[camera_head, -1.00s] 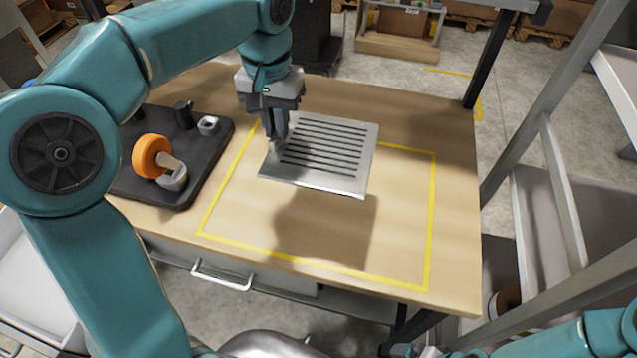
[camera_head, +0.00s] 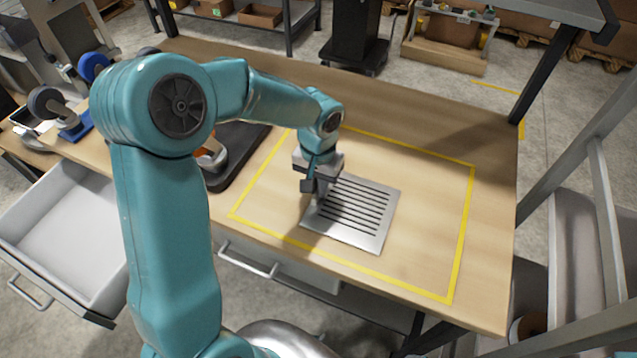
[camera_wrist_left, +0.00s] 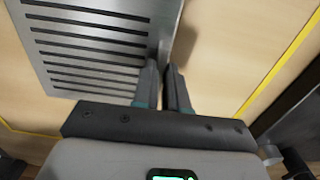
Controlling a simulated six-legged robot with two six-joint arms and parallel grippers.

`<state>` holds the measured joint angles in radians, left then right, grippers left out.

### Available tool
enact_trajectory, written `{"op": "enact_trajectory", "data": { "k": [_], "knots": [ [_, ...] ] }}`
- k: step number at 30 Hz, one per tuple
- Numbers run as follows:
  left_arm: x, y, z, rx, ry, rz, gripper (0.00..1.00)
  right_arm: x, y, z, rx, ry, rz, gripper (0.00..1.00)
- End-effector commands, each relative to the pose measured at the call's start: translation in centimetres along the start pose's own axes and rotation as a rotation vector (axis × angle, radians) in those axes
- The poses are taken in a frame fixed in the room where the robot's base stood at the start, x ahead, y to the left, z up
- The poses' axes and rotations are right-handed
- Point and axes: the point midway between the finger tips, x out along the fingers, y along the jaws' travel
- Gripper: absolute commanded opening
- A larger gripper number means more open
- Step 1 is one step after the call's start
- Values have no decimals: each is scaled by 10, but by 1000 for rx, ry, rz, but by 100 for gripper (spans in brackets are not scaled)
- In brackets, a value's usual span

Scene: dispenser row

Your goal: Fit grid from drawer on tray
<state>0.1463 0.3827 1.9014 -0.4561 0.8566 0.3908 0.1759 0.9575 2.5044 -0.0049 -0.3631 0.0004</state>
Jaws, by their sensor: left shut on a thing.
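The grid (camera_head: 352,216) is a flat, silvery square plate with a row of dark parallel slots. It is over the yellow-outlined area of the wooden table. My left gripper (camera_head: 320,193) is shut on its left edge. The left wrist view shows the grid (camera_wrist_left: 95,48) with its edge at the fingertips (camera_wrist_left: 163,68). The grid looks low and nearly level; I cannot tell whether it touches the table. An open, empty white drawer (camera_head: 72,232) stands out at the left. I cannot make out the tray for certain. My right gripper is out of view.
A black board (camera_head: 240,150) with an orange-tipped object (camera_head: 212,153) lies left of the grid, partly behind my left arm. A closed drawer with a handle (camera_head: 247,263) is under the table's front edge. The marked table area (camera_head: 430,210) right of the grid is clear. Metal framing (camera_head: 580,190) stands at the right.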

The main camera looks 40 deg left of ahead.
Motion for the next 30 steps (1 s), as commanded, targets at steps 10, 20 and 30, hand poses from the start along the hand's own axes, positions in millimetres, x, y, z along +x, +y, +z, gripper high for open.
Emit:
{"op": "enact_trajectory", "data": {
  "k": [10,20,30],
  "knots": [
    [2,0,0,0,1,0,19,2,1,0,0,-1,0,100],
    [1,0,0,0,1,0,38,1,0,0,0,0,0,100],
    [-52,0,-1,-1,8,0,38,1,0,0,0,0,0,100]
  ]
}}
